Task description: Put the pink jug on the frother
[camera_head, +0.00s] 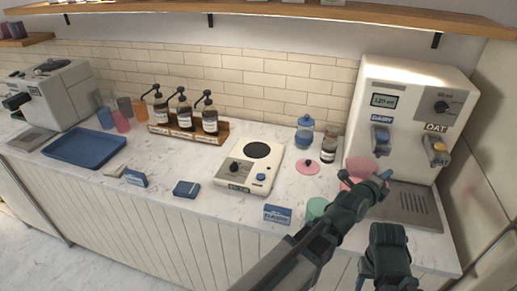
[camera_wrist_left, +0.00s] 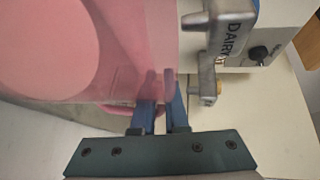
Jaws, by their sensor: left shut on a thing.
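The pink jug (camera_head: 361,167) is in front of the white milk dispenser at the right, partly hidden by my left gripper (camera_head: 384,180). In the left wrist view the pink jug (camera_wrist_left: 110,50) fills the upper left, close to the camera. My left gripper (camera_wrist_left: 160,88) is shut on the jug there, with its blue fingers at the handle side. Whether the jug touches the counter or tray cannot be told. The frother (camera_head: 228,180) is a white unit with a round black plate (camera_head: 257,150) on top, bare, left of the jug. My right arm's dark end (camera_head: 390,250) shows at lower right; its jaws are unclear.
The dispenser (camera_head: 405,95) has a DAIRY tap and an OAT tap (camera_head: 438,150) above a drip tray (camera_head: 413,206). A DAIRY card (camera_head: 277,214) is in front.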

